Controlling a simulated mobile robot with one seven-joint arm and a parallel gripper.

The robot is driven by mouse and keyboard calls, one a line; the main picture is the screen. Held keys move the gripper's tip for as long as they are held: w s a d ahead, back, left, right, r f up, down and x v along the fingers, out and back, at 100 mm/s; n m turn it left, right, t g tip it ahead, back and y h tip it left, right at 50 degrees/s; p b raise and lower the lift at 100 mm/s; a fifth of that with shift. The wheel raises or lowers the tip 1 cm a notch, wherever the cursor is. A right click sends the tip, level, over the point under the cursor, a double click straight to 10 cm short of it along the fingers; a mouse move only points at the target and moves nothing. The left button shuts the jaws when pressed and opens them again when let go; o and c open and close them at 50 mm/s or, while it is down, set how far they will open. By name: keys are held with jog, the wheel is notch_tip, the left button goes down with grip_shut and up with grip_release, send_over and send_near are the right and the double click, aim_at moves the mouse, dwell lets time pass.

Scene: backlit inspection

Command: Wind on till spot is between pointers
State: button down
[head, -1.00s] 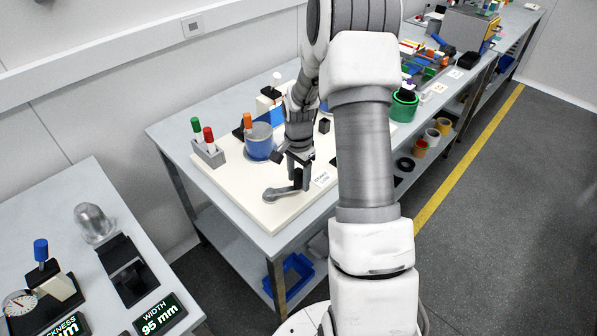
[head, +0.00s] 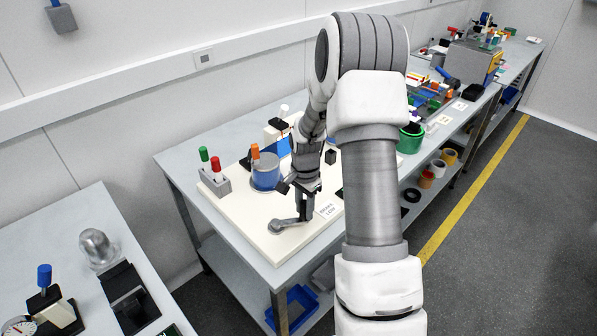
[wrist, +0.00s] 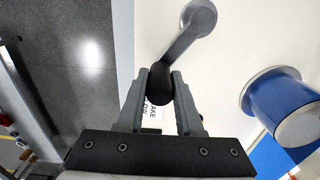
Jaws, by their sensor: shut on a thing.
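A grey crank (head: 288,223) lies at the front left corner of a white board (head: 245,222) on the bench. In the wrist view its arm (wrist: 183,42) runs from a round hub down to a black knob (wrist: 160,88). My gripper (head: 303,212) is shut on this knob, with one finger on each side; the wrist view shows the gripper (wrist: 160,78) close up. A blue drum (head: 265,176) with pale rims stands behind the crank; it also shows in the wrist view (wrist: 255,92). I cannot make out the spot or the pointers.
A grey holder (head: 214,185) with green and red markers stands at the board's left. An orange-topped post (head: 255,151) is by the drum. A label (head: 330,209) lies right of my gripper. A blue strip (wrist: 278,160) lies by the drum. Another bench stands front left.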

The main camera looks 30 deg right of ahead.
jog(key=shift+s+a, duration=0.25)
jog(key=shift+s, duration=0.3)
jog(key=shift+s+a+b, duration=0.3)
jog(key=shift+s+a, duration=0.05)
jog(key=shift+s, duration=0.25)
jog(key=shift+s+a, duration=0.4)
jog(key=shift+s, duration=0.15)
